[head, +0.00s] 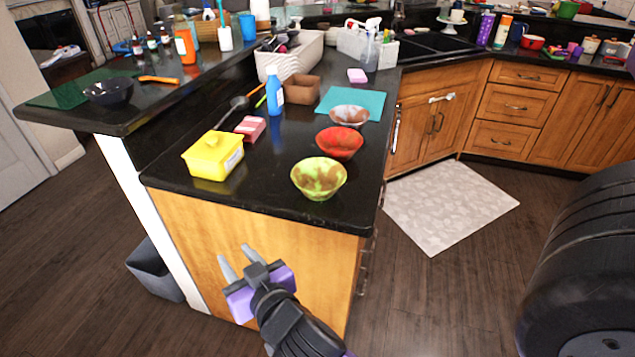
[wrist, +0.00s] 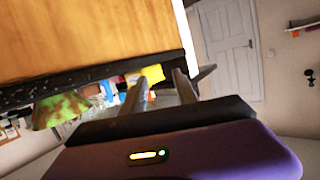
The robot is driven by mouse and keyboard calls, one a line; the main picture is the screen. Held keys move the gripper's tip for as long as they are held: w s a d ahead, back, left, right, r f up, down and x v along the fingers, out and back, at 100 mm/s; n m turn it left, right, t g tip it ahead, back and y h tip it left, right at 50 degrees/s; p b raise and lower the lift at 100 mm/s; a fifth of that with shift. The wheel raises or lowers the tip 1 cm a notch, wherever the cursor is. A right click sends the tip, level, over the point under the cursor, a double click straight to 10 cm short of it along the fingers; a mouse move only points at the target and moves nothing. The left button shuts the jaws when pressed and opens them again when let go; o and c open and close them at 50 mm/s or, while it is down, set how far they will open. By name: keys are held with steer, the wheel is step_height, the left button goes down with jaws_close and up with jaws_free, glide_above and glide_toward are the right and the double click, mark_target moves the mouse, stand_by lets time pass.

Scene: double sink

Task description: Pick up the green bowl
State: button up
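The green bowl (head: 319,178) stands upright near the front edge of the black counter (head: 260,205), with brownish patches inside. It also shows at the left of the wrist view (wrist: 62,108), where the picture is turned. My gripper (head: 237,256) is in front of the counter's wooden end panel, below the counter top and to the left of the bowl. Its two fingers are apart with nothing between them, and they also show in the wrist view (wrist: 157,88). The gripper does not touch the bowl.
A red bowl (head: 339,142) stands just behind the green bowl, with a brownish bowl (head: 349,116) behind that on a teal mat (head: 368,103). A yellow lidded box (head: 213,155) is to the left. The counter between the box and green bowl is clear.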

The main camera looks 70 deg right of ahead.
steer(key=d+r+m+g+h, duration=0.3)
steer(key=d+m+g, duration=0.15)
steer(key=d, duration=0.35)
steer(key=m+g+h, duration=0.3)
steer(key=m+g, duration=0.7)
steer(key=m, duration=0.3)
glide_toward(331, 190)
steer(key=d, duration=0.2)
steer(key=shift+t, duration=0.25)
steer(key=p+x, duration=0.1)
steer(key=x, duration=0.5)
steer(key=shift+f+p, duration=0.1)
steer(key=shift+p, duration=0.2)
steer(key=x, duration=0.2)
steer(key=p+x, duration=0.1)
steer(key=x, duration=0.1)
steer(key=shift+s+d+f, duration=0.2)
steer(key=shift+s+f, duration=0.05)
steer(key=shift+f, duration=0.05)
steer(key=shift+d+f, duration=0.25)
steer(key=shift+d, duration=0.15)
jaws_close()
